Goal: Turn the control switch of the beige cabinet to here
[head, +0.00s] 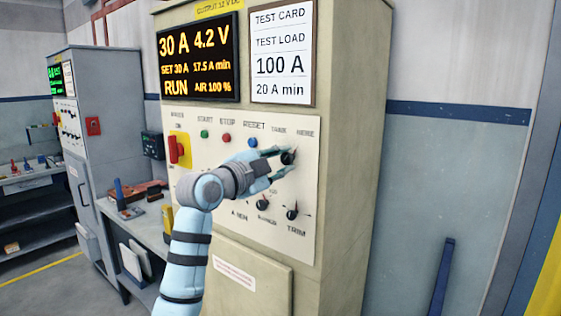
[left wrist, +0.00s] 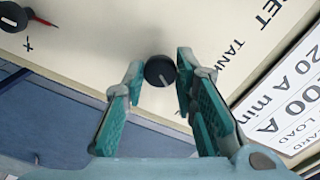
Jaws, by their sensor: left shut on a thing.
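The beige cabinet (head: 345,60) stands in the middle of the head view, with a pale control panel on its front. The control switch (head: 288,157), a round black knob, is at the panel's upper right, below small labels. My left gripper (head: 282,163) reaches it from the left and is shut on it. In the left wrist view the knob (left wrist: 160,70) sits between the two teal fingertips (left wrist: 158,72), and a "TANK" label lies beside it. The exact pointer direction of the knob is hard to make out. My right gripper is not in view.
Below the switch are two more black knobs, one at the trim label (head: 292,212). A red switch (head: 177,150) and coloured buttons are at the left. A display (head: 198,60) and a test card (head: 283,52) hang above. A workbench (head: 150,225) stands to the left.

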